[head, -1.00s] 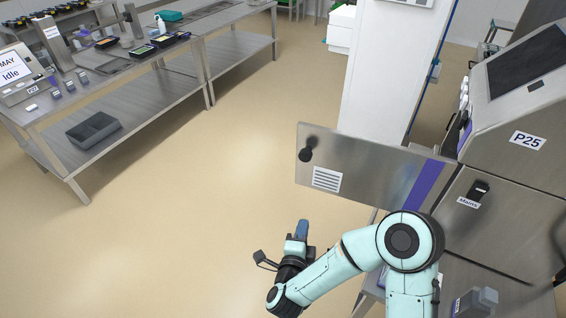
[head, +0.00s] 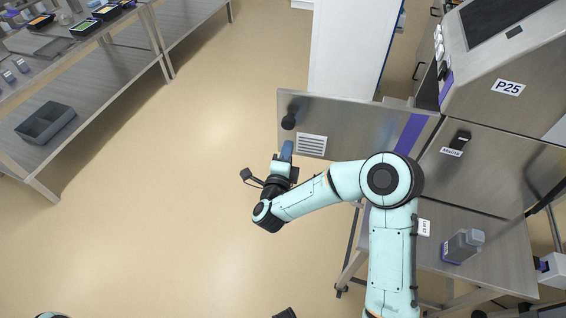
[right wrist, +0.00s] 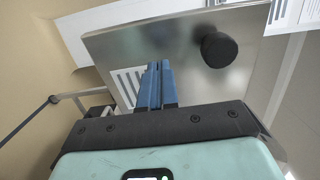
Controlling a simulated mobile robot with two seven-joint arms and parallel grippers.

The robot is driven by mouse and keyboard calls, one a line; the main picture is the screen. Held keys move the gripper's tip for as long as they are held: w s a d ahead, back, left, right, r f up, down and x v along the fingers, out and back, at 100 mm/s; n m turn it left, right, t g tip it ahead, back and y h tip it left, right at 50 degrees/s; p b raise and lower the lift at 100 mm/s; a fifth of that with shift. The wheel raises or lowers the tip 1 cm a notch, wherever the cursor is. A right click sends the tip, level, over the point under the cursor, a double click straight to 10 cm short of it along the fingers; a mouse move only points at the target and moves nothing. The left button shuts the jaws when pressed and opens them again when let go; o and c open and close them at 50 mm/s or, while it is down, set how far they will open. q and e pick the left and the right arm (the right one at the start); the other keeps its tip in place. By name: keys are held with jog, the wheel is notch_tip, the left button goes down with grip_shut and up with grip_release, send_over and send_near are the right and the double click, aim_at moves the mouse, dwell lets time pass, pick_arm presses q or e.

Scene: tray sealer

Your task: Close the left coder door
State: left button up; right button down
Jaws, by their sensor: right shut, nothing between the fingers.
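The left coder door (head: 345,130) is a flat steel panel standing open, swung out to the left from the P25 machine (head: 495,125). It has a black knob (head: 289,121), a white label and a purple stripe. My right gripper (head: 287,150) is shut and empty, its blue fingers in front of the door's lower free corner, below the knob. In the right wrist view the shut fingers (right wrist: 158,84) overlap the door's label, with the knob (right wrist: 219,49) to their right. I cannot tell whether they touch the door. My left gripper does not show.
A steel table (head: 480,260) with a grey container (head: 463,246) stands below the machine. A white column (head: 345,50) rises behind the door. Steel benches (head: 90,110) with a grey bin (head: 46,122) stand at the left. The floor between is clear.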

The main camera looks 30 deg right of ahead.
aim_at(292, 133)
jog(key=shift+x, duration=2)
jog(key=shift+w, duration=0.1)
